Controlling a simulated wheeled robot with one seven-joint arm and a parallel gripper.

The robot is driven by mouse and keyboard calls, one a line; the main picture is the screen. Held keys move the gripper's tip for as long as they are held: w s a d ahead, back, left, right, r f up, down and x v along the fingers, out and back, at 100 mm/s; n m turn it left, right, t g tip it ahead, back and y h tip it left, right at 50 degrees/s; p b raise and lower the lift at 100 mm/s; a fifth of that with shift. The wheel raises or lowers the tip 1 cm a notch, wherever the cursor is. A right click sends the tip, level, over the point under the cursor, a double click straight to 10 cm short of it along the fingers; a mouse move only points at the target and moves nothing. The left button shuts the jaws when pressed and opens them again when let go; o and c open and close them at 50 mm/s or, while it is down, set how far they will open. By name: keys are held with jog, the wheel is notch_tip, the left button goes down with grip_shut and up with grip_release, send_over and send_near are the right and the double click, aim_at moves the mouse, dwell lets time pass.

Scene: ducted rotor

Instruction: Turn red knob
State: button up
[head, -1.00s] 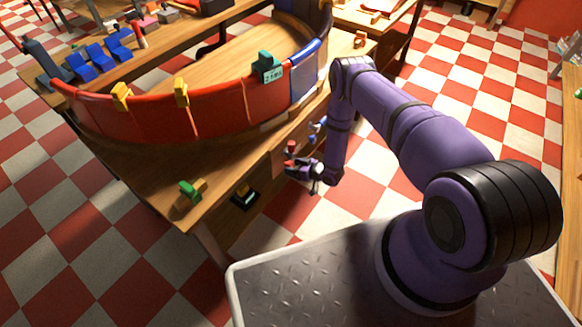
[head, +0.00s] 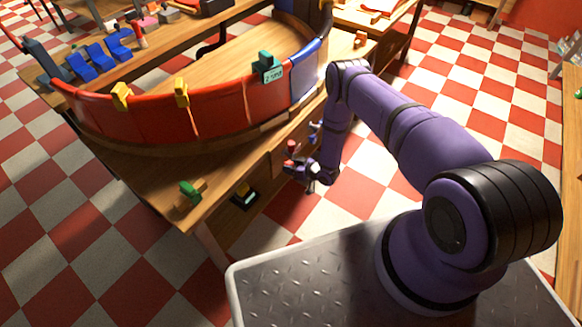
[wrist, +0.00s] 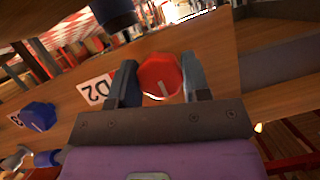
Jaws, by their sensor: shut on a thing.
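The red knob (wrist: 160,76) is on the wooden front face of the workbench, next to a white label reading D2 (wrist: 97,90). It has a faceted rim and a pale pointer line that points downward, slightly right, in the wrist view. It shows small and red in the head view (head: 292,146). My gripper (wrist: 158,82) has one finger on each side of the knob and is shut on it. The same gripper shows at the bench front in the head view (head: 292,165).
A blue knob (wrist: 38,117) sits left of the label in the wrist view. The workbench (head: 150,180) carries a curved red-and-blue ring wall (head: 215,112) with yellow clips. A green block (head: 189,190) lies near the bench corner. The checkered floor in front is clear.

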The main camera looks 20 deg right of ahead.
jog(key=n+t+h, duration=0.1)
jog(key=n, duration=0.1)
jog(key=shift+n+h, duration=0.3)
jog(key=n+t, duration=0.1)
jog(key=n+h, duration=0.1)
jog(key=n, duration=0.1)
jog(key=shift+s+a+t+h, duration=0.1)
jog(key=shift+t+h, duration=0.2)
jog(key=shift+t, duration=0.1)
jog(key=n+t+h, duration=0.1)
jog(key=n, duration=0.2)
jog(key=shift+f, duration=0.1)
jog(key=shift+n+t+h, duration=0.3)
jog(key=shift+n+t, duration=0.5)
jog(key=shift+n, duration=0.3)
jog(key=o, duration=0.9)
